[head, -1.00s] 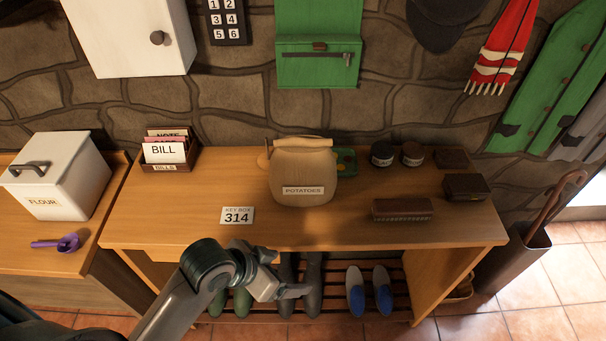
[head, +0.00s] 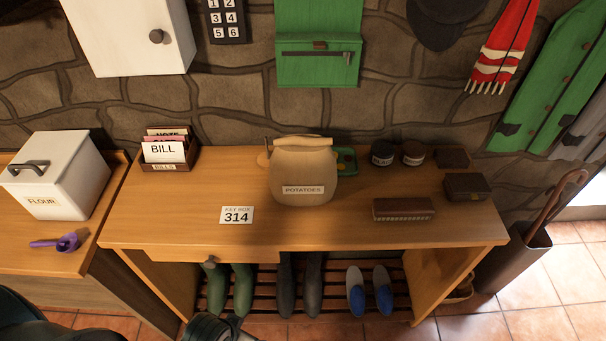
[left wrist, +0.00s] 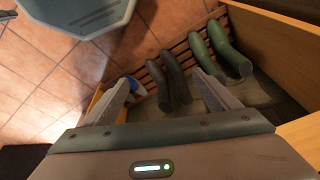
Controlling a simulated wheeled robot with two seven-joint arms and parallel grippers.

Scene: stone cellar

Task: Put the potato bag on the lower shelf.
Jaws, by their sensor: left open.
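The potato bag (head: 303,172), a tan sack with a folded top and a POTATOES label, stands upright on the wooden table top. The lower shelf (head: 335,288) is a slatted rack under the table, holding footwear. In the head view only part of my left arm shows at the bottom edge, and its fingers are out of frame. In the left wrist view my left gripper (left wrist: 162,92) is open and empty, its fingers spread, with the footwear and slats beyond them. The bag is not in the left wrist view. My right gripper is in neither view.
Green boots (head: 229,290), dark boots (head: 300,285) and blue-grey shoes (head: 369,291) fill much of the rack. On the table are a bill holder (head: 168,152), a 314 card (head: 237,215), a brush (head: 403,209), two jars and small boxes. An umbrella stand (head: 517,255) is at right.

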